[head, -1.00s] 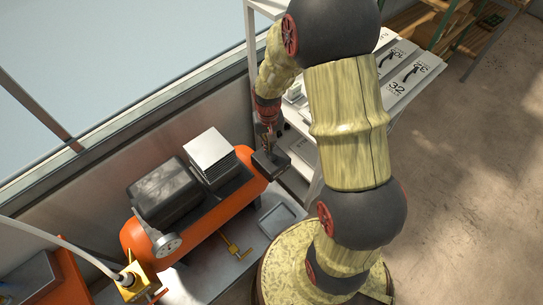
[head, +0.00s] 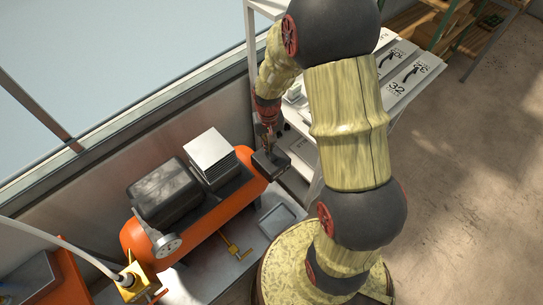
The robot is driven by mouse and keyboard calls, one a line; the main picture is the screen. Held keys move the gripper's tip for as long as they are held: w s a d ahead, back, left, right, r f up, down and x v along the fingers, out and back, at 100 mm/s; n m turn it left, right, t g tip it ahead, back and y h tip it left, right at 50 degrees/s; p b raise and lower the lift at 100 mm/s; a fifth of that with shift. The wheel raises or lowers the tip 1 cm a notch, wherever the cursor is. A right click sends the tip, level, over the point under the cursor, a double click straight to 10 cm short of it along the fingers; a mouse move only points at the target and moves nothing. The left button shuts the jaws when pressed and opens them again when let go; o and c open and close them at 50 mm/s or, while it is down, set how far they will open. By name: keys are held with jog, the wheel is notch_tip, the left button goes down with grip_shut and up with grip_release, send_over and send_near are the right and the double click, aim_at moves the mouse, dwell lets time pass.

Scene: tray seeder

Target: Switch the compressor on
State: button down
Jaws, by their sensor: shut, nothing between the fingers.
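The compressor is an orange tank (head: 236,207) with a black motor housing (head: 165,192) and a grey finned block (head: 210,155) on top. It stands on a grey surface by the window wall. A dark box (head: 270,163) sits at the tank's right end. My gripper (head: 268,146) points down at this box, its fingers shut and empty. The tips are at or just above the box's top; I cannot tell whether they touch. No switch position can be made out.
A small grey tray (head: 282,221) and a brass fitting (head: 237,247) lie in front of the tank. A yellow block (head: 130,283) with a white hose is at lower left. A white shelf (head: 412,82) with numbered trays stands behind my arm. The floor at right is clear.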

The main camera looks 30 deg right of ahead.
jog(key=shift+f+b, duration=0.75)
jog(key=shift+f, duration=0.45)
dwell(0.6)
jog(key=shift+r, duration=0.15)
jog(key=shift+r+p, duration=2.6)
jog(key=shift+r, duration=0.85)
jog(key=shift+f, duration=0.1)
jog(key=s+a+r+n+t+b, duration=0.2)
jog(key=s+a+r+b, duration=0.2)
jog(key=s+r, duration=0.4)
jog(key=s+a+r+n+t+b, duration=0.1)
jog(key=s+a+r+t+b, duration=0.2)
jog(key=s+r, duration=0.6)
notch_tip(320, 180, up, 5)
jog(key=shift+s+a+f+n+t+b, duration=0.2)
jog(key=shift+s+a+n+t+b, duration=0.15)
jog(key=shift+a+b, duration=0.7)
